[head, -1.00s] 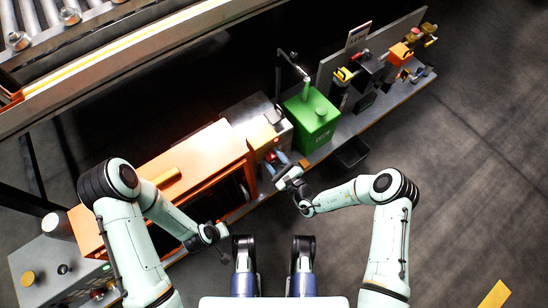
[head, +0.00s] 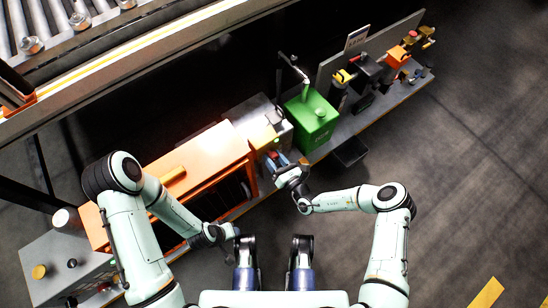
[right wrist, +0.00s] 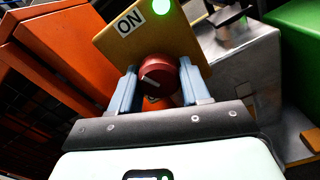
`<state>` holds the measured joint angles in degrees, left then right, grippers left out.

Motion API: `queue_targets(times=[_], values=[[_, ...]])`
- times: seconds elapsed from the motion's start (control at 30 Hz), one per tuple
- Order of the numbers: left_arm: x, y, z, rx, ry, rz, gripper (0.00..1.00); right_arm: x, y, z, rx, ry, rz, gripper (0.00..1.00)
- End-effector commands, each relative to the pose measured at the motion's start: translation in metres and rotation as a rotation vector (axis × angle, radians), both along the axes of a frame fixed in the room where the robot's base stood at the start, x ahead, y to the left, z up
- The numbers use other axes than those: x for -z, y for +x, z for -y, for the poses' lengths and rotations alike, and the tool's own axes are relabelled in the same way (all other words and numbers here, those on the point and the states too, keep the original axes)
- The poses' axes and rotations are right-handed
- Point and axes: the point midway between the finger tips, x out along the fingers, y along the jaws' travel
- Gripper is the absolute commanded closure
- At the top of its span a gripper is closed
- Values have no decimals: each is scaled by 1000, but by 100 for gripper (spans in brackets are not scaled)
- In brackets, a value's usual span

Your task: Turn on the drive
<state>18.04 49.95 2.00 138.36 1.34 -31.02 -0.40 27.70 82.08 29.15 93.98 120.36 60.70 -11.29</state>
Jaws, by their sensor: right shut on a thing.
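The drive's switch is a red round knob (right wrist: 157,76) with a white mark, on a yellow-orange panel (right wrist: 118,30). The panel has an "ON" label (right wrist: 130,22) and a lit green lamp (right wrist: 161,7). My right gripper (right wrist: 156,82) is shut on the knob, one blue-grey finger on each side. In the head view, my right gripper (head: 277,162) reaches this panel (head: 262,136) between the orange cabinet and the green box. My left gripper (head: 232,232) hangs low in front of the orange cabinet, its fingers too small to read.
The orange cabinet (head: 195,165) stands left of the panel, the green box (head: 311,120) right of it. A black bin (head: 350,152) is on the floor near the bench. A roller conveyor (head: 60,30) is at the upper left.

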Motion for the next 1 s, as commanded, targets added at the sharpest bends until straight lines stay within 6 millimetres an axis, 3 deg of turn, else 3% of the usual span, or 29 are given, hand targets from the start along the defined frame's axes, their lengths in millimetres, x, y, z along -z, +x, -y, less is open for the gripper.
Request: queue_targets(times=[0.5, 1.0], values=[[-6, -9, 4, 9, -12, -23, 57, 6, -5, -1, -3, 272, -218, 84], [-7, -10, 5, 10, -13, -26, 57, 5, -6, -3, -6, 326, -256, 84]])
